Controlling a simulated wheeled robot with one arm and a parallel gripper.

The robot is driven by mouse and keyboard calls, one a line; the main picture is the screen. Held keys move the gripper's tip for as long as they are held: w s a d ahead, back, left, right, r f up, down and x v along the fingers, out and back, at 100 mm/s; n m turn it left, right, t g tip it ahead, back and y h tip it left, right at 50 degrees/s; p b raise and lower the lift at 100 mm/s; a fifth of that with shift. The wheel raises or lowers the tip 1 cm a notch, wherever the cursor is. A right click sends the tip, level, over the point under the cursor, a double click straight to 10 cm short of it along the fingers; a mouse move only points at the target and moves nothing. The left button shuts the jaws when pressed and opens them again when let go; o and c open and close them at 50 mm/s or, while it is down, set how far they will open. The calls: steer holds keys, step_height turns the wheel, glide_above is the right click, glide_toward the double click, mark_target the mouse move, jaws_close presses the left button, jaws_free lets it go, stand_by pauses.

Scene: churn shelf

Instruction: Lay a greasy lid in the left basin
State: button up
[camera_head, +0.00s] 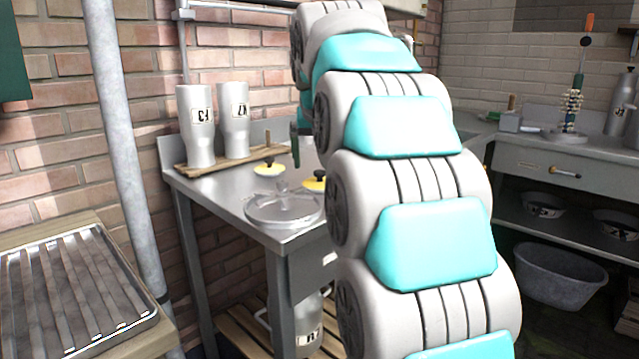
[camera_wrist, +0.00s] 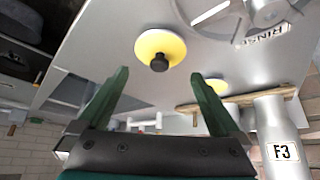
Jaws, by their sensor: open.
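Two yellow lids with black knobs lie on the steel table. The right lid (camera_head: 315,184) is partly hidden by my arm in the head view; the left lid (camera_head: 268,170) lies near the wooden board. In the wrist view the larger yellow lid (camera_wrist: 160,47) appears beyond my fingertips, and the other lid (camera_wrist: 216,86) near the right finger. I cannot tell which lid is greasy. My gripper (camera_wrist: 160,78) is open and empty, with green fingers wide apart. In the head view part of it shows behind my arm. I cannot make out the left basin.
A round metal rinser (camera_head: 283,210) marked RINSE stands at the table's front. Two tall metal cups (camera_head: 197,125) (camera_head: 233,120) stand on a wooden board (camera_head: 182,168) at the back left. A ribbed tray (camera_head: 70,300) lies at the left, beside a grey pipe (camera_head: 122,150).

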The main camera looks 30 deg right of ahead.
mark_target(319, 171)
steer(key=x, duration=0.4)
steer(key=shift+f, duration=0.25)
steer(key=c, duration=1.2)
